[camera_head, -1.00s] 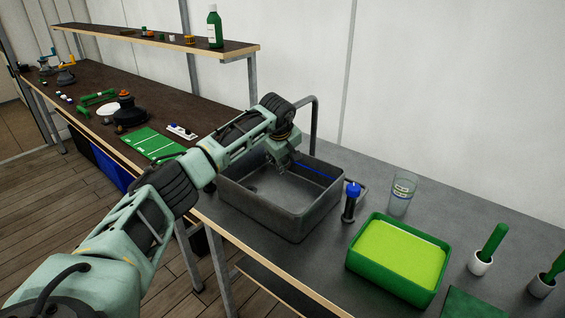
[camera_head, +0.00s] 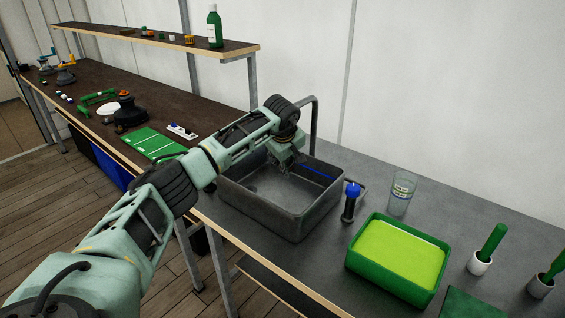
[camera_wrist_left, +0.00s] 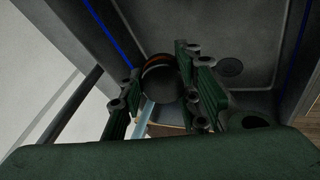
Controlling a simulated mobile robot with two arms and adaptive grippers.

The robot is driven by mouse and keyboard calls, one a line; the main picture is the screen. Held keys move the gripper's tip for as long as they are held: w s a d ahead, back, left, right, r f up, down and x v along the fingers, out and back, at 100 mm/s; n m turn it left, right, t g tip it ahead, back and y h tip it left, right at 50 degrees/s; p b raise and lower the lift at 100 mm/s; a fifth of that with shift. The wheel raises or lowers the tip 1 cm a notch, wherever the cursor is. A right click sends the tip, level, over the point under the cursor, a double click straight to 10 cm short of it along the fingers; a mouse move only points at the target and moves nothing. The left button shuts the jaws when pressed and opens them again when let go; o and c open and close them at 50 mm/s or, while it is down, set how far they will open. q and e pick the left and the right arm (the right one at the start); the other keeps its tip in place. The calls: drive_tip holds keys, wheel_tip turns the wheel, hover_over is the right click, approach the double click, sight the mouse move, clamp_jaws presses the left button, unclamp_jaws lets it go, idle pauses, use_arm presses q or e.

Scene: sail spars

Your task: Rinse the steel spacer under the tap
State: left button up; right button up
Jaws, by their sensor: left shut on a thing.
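My left gripper (camera_head: 285,166) hangs over the sink (camera_head: 262,222), near its back wall. In the left wrist view its two green fingers (camera_wrist_left: 163,90) are shut on a dark, shiny round piece with an orange-brown band, which I take for the steel spacer (camera_wrist_left: 160,80). The spacer cannot be made out in the head view. The tap (camera_head: 315,118) is a grey arched pipe behind the sink, partly hidden by my left arm. The sink's drain (camera_wrist_left: 230,67) shows in the wrist view. My right gripper is not in view.
Right of the sink stand a dark bottle with a blue top (camera_head: 351,202), a clear glass (camera_head: 402,193) and a green tray with a lime surface (camera_head: 350,262). A green mat (camera_head: 150,143) lies to the left. A green bottle (camera_head: 214,28) stands on the shelf.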

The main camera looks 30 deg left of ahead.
use_arm(q)
drive_tip(key=s+d+p, duration=0.1)
drive_tip(key=s+d, duration=0.2)
drive_tip(key=s, duration=0.3)
drive_tip(key=shift+s, duration=0.4)
idle(0.3)
drive_tip(key=shift+d+r+p, duration=0.1)
drive_tip(key=shift+p, duration=0.2)
idle(0.6)
drive_tip(key=s+d+r+p, duration=0.2)
drive_tip(key=s+r, duration=0.2)
drive_tip(key=shift+s, duration=0.25)
idle(0.3)
drive_tip(key=shift+d+f, duration=0.1)
